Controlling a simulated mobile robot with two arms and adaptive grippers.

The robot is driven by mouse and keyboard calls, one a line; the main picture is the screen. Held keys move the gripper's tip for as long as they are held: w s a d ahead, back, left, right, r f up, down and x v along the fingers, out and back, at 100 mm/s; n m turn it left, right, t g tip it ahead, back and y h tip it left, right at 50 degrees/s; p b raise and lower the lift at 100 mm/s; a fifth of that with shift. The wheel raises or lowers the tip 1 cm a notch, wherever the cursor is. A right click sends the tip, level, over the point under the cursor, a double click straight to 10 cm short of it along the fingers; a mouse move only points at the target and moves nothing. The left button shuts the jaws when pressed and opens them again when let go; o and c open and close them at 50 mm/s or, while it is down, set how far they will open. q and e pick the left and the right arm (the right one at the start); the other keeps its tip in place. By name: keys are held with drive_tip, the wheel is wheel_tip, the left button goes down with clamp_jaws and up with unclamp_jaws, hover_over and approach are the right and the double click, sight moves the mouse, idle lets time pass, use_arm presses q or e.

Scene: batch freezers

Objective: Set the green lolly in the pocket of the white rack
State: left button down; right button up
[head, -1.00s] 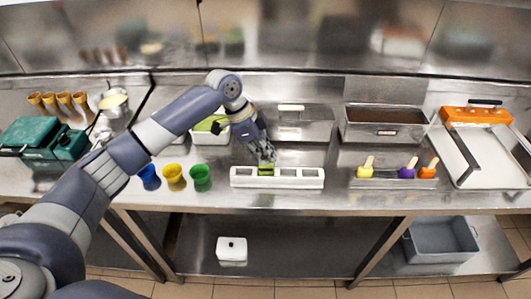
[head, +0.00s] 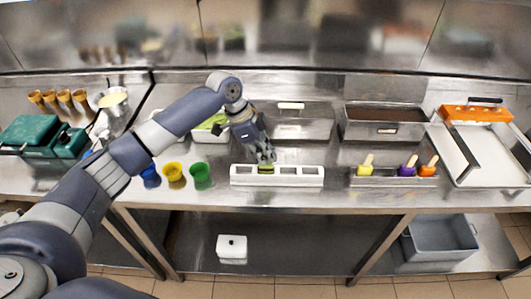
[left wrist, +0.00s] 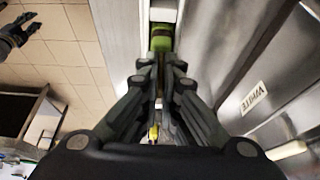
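The green lolly (head: 266,168) shows low at my left gripper's fingertips, at the second pocket from the left of the white rack (head: 277,184). Its lower part is hidden in the rack. My left gripper (head: 266,155) points down over that pocket. In the left wrist view, the green lolly (left wrist: 160,44) lies just beyond the fingertips (left wrist: 159,64). A narrow gap shows between the fingers. I cannot tell whether they grip the stick. My right gripper (left wrist: 30,24) shows at the upper left of the left wrist view, fingers apart and empty.
Blue, yellow (head: 174,172) and green cups stand left of the rack. A holder (head: 395,182) with yellow, purple and orange lollies stands to the right. Steel pans (head: 385,130) stand behind. The counter between rack and lolly holder is clear.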

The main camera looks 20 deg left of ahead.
use_arm(q)
drive_tip(key=shift+f+p, duration=0.2)
drive_tip(key=shift+p, duration=0.1)
idle(0.4)
drive_tip(key=c, duration=1.7)
unclamp_jaws()
drive_tip(key=v, duration=1.2)
drive_tip(key=shift+s, duration=0.1)
